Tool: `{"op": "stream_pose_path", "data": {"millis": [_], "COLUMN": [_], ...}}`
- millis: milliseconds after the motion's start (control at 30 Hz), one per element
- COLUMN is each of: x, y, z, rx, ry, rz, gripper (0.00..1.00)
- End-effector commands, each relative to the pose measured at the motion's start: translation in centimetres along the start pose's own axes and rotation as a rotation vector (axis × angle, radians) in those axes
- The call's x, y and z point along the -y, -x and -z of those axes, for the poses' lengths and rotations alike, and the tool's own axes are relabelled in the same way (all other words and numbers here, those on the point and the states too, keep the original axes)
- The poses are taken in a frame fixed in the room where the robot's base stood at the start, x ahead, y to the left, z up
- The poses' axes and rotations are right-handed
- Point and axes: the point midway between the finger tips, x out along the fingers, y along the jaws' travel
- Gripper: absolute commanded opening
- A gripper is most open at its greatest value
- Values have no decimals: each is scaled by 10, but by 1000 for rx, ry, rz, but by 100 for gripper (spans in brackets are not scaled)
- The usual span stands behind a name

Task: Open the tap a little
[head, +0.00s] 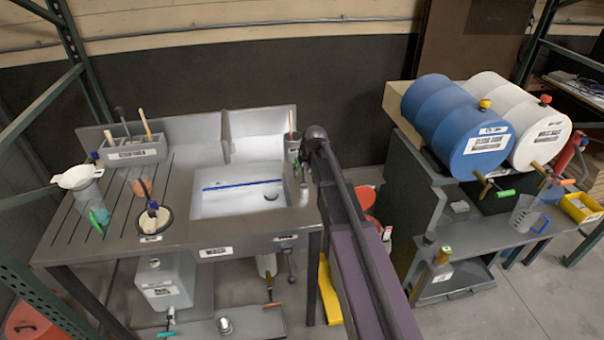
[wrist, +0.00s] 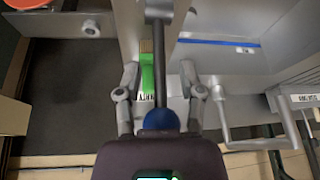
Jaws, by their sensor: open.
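In the wrist view a dark rod with a blue ball end (wrist: 162,120), which looks like the tap's lever, lies between the fingers of my gripper (wrist: 163,92). The fingers are apart, one on each side, and I see no grip on it. A grey bent pipe (wrist: 240,118), perhaps the spout, is right of the fingers. In the head view my gripper (head: 317,142) is at the right edge of the sink (head: 235,203), and the tap there is hidden behind my arm.
A grey cup (head: 293,145) with a stick stands just left of my gripper. A green-handled thing (wrist: 147,72) is close to the fingers.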

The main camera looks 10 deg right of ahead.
Motion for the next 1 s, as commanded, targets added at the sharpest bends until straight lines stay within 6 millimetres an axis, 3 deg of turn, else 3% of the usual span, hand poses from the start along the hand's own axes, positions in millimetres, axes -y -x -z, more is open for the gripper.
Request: {"op": "stream_pose_path", "data": {"millis": [367, 533, 567, 1000], "x": [0, 0, 0, -10], "y": [-2, -2, -2, 0], "z": [0, 0, 0, -4], "rx": [0, 0, 0, -23], "ry": [0, 0, 0, -8], "rz": [0, 0, 0, -10], "gripper": [50, 2, 0, 0]}}
